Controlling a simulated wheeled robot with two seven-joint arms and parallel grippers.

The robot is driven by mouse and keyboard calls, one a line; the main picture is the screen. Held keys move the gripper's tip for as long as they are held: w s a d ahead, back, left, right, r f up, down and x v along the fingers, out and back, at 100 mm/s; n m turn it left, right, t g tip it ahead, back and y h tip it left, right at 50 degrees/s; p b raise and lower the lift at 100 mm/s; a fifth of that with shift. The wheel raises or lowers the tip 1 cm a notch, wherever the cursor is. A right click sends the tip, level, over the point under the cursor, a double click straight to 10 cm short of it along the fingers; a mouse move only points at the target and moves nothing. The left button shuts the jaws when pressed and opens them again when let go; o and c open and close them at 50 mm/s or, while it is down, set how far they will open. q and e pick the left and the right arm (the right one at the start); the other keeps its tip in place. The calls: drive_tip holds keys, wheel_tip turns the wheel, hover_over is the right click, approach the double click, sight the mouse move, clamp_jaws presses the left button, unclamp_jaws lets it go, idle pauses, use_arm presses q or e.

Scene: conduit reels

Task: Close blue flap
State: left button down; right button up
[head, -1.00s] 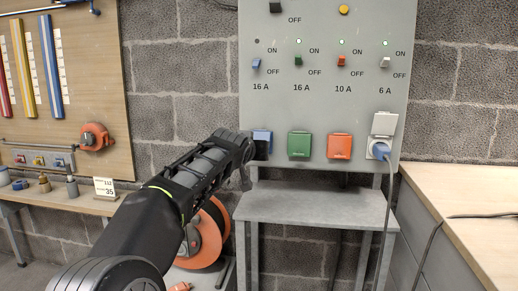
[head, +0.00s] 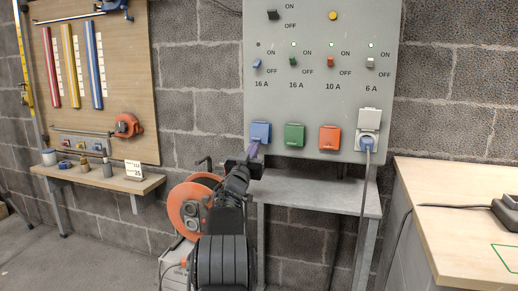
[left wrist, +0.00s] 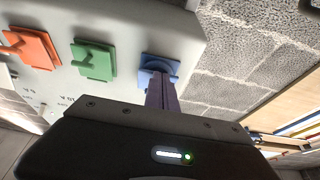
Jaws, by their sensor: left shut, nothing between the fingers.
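The blue flap (head: 260,131) is at the left end of the row of socket covers on the grey panel. It also shows in the left wrist view (left wrist: 151,58), just beyond my fingertips. My left gripper (head: 254,150) is shut and empty, with its fingers at the lower edge of the blue flap. In the left wrist view the shut fingers (left wrist: 161,88) overlap the blue socket, hiding part of it. I cannot tell whether they touch it or whether the flap lies fully flat. My right gripper is not in view.
A green cover (head: 294,135) and an orange cover (head: 329,138) are to the right. A blue plug (head: 367,143) with a hanging cable sits under a raised grey flap (head: 369,120). A grey shelf (head: 330,196) is below; an orange reel (head: 190,210) stands left.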

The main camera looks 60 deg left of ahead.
use_arm(q)
drive_tip(key=shift+w+a+f+t+y+b, duration=0.4)
drive_tip(key=shift+w+a+t, duration=0.1)
drive_tip(key=shift+w, duration=0.15)
drive_tip(key=shift+w+a+f+t+y+b, duration=0.4)
drive_tip(key=shift+w+a+t, duration=0.1)
drive_tip(key=shift+w, duration=0.1)
drive_tip(key=shift+r, duration=0.1)
drive_tip(key=v, duration=0.8)
drive_tip(key=shift+w+a, duration=0.1)
idle(0.6)
